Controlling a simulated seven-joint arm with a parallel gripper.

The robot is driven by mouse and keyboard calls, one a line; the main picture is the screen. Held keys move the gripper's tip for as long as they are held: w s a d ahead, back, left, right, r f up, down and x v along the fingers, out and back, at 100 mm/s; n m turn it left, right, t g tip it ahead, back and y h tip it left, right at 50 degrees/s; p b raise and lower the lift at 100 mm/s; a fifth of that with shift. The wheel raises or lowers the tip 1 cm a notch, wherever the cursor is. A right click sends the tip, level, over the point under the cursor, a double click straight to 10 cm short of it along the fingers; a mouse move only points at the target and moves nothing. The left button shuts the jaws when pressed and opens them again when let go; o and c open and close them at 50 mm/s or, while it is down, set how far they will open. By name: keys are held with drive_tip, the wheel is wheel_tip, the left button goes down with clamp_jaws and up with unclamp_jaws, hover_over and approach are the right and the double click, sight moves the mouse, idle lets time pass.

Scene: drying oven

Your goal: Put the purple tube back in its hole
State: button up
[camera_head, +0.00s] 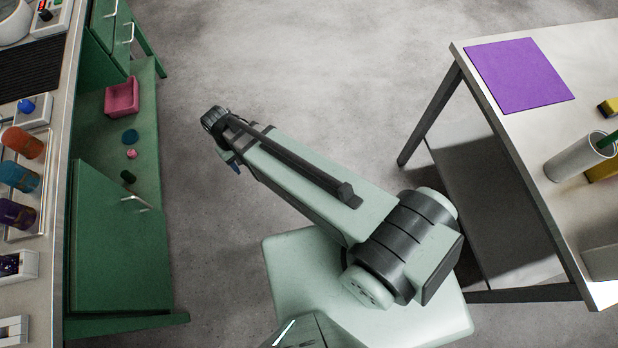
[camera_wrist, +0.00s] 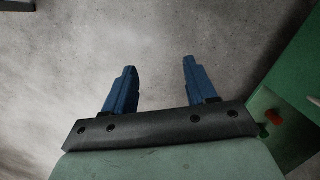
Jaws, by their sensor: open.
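A purple cylinder (camera_head: 16,213) is at the left edge in the head view, on the left bench. It lies in a row with a teal cylinder (camera_head: 18,176) and an orange cylinder (camera_head: 22,143) on a pale rack (camera_head: 42,222). I cannot tell whether it is the purple tube, and I make out no empty hole. My gripper (camera_wrist: 160,80) is open, with two blue fingers apart and nothing between them, over bare floor. In the head view only a bit of blue fingertip (camera_head: 235,168) shows below my arm, well right of the bench.
A green cabinet (camera_head: 118,240) stands under the left bench, with a pink bin (camera_head: 122,98) and small items on its shelf. A table (camera_head: 540,150) at the right holds a purple mat (camera_head: 519,75) and a white cup (camera_head: 575,158).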

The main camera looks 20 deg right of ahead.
drive_tip(key=s+d+f+m+g, duration=0.1)
drive_tip(key=s+d+f, duration=0.35)
drive_tip(key=d, duration=0.35)
drive_tip(key=s+d+f+m+g, duration=0.1)
drive_tip(key=s+d+f+m, duration=0.15)
drive_tip(key=d+f, duration=0.35)
drive_tip(key=s+d+f+m+g, duration=0.1)
drive_tip(key=s+d+f, duration=0.1)
drive_tip(key=s+d, duration=0.3)
drive_tip(key=s+d+f+m+g+y, duration=0.1)
drive_tip(key=s+d+f+g, duration=0.1)
drive_tip(key=s+d, duration=0.4)
drive_tip(key=s, duration=0.3)
drive_tip(key=shift+s+d+f+y, duration=0.2)
drive_tip(key=shift+s+f+y, duration=0.1)
drive_tip(key=shift+s, duration=0.1)
